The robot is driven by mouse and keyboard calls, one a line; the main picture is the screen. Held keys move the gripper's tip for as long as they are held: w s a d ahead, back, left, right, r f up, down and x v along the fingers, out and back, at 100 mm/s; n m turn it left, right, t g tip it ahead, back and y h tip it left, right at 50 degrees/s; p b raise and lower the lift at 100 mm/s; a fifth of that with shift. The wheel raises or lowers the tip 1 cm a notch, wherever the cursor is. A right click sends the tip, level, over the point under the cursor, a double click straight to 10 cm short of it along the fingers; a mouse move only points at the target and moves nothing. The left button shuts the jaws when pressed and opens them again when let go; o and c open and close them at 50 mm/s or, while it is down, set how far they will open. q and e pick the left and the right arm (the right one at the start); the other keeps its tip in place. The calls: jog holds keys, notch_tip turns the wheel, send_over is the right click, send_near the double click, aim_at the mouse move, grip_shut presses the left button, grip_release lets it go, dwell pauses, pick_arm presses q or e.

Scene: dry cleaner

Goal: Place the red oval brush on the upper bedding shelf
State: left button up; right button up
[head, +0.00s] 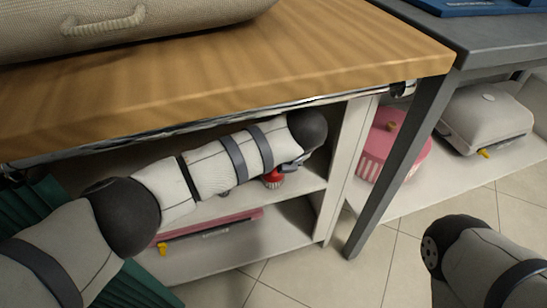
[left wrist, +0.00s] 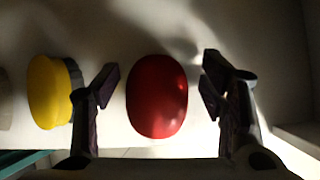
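The red oval brush (head: 273,180) is on the upper board (head: 308,184) of the white shelf unit under the wooden counter. In the left wrist view the brush (left wrist: 157,96) shows its red oval back between the two fingers of my left gripper (left wrist: 157,88). The fingers are apart, with a gap on each side of the brush. In the head view my left arm reaches into the shelf and hides most of the gripper and part of the brush. My right arm shows at the lower right, but its gripper is outside the picture.
A yellow brush (left wrist: 48,92) is just left of the left gripper's fingers. The wooden counter (head: 260,55) is close above my left arm. A pink container (head: 400,160) and a grey case (head: 485,115) are on the right. A pink item (head: 230,218) lies on the lower board.

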pick_arm(q)
jog(key=shift+f+b, duration=0.4)
jog(key=shift+b, duration=0.05)
jog(key=p+v, duration=0.1)
jog(key=v, duration=0.1)
jog(key=shift+s+d+r+p, duration=0.1)
jog(key=shift+d+r+p, duration=0.05)
jog(key=shift+r+p, duration=0.15)
jog(key=s+d+p, duration=0.2)
jog(key=s+d, duration=0.2)
jog(key=s, duration=0.6)
jog(key=shift+s+d+f+p, duration=0.25)
jog(key=shift+f+p, duration=0.1)
jog(key=shift+p, duration=0.05)
